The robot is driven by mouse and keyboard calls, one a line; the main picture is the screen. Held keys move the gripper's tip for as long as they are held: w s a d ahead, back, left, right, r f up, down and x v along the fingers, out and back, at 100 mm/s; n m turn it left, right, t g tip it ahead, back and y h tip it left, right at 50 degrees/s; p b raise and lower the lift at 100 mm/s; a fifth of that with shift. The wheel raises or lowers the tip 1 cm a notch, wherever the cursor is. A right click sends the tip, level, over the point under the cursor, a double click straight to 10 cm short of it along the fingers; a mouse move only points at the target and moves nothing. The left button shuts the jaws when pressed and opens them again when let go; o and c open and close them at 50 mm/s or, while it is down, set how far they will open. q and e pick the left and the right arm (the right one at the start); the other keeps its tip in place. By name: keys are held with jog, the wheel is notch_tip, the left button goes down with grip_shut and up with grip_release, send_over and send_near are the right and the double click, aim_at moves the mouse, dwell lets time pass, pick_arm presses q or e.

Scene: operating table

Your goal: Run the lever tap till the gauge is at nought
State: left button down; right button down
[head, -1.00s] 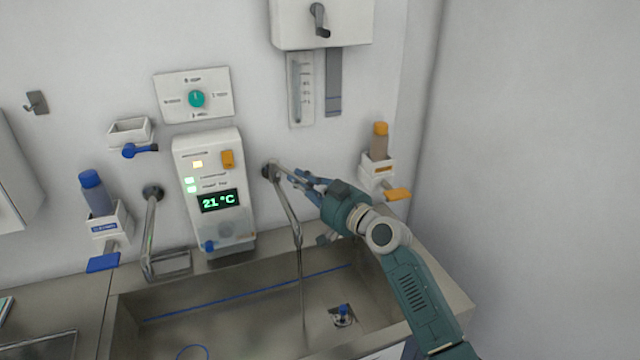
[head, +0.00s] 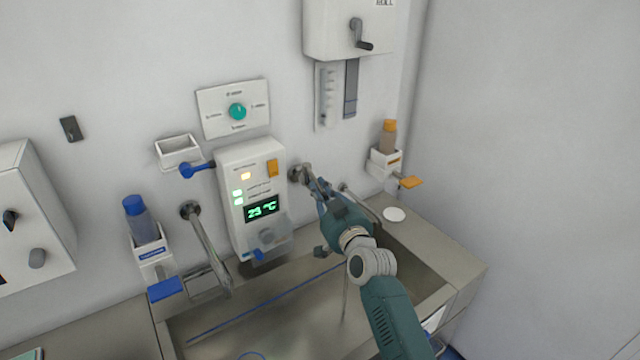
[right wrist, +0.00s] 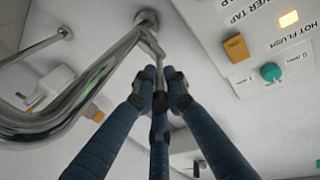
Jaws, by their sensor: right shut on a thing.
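The lever tap (head: 297,174) is on the wall above the sink, right of the control panel. My right gripper (head: 316,187) is at its lever; in the right wrist view the fingers (right wrist: 159,75) are shut around the thin metal lever (right wrist: 154,46), near the tap's wall mount. The curved spout (right wrist: 95,80) passes left of the fingers there. In the head view my gripper hides much of the spout, and a thin water stream (head: 345,290) falls into the sink. A narrow upright gauge (head: 328,97) hangs under the wall box; its level is too small to read. My left gripper is out of view.
The panel (head: 244,165) shows 23 °C and lit lamps. A second tap (head: 207,243) is on the left, with a blue-capped bottle holder (head: 150,250) beside it. An orange-capped bottle (head: 388,136) is on the right. The sink (head: 270,320) lies below.

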jog(key=shift+r, duration=0.4)
jog(key=c, duration=1.8)
grip_release()
jog(key=shift+w, duration=0.1)
jog(key=shift+c, duration=0.2)
jog(key=shift+f, duration=0.2)
jog(key=shift+d+f, duration=0.1)
jog(key=v, duration=1.1)
jog(key=shift+s, duration=0.45)
